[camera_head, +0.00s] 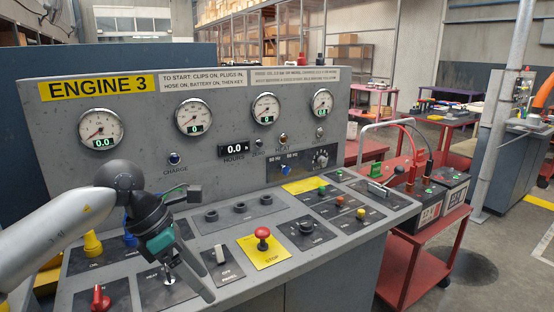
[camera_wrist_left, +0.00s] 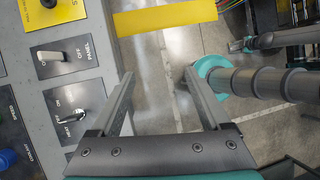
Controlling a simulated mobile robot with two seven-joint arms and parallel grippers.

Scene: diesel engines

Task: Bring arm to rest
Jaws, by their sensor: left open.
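My left arm (camera_head: 60,228) comes in from the left in the head view. My left gripper (camera_head: 205,288) hangs over the front left of the sloped console, pointing down toward its front edge. In the left wrist view the two fingers of the left gripper (camera_wrist_left: 158,75) are spread apart, with only floor showing between them. A metal toggle switch (camera_wrist_left: 75,115) lies just left of the left finger, and a white rocker switch (camera_wrist_left: 50,58) is beyond it. A grey and teal arm, probably my right one, shows at the right of that view; its finger state is unclear.
The Engine 3 console (camera_head: 284,212) carries gauges, knobs and a red stop button (camera_head: 262,234) on a yellow plate. A red cart (camera_head: 428,265) with batteries (camera_head: 430,205) stands at its right. Open floor lies beyond the cart.

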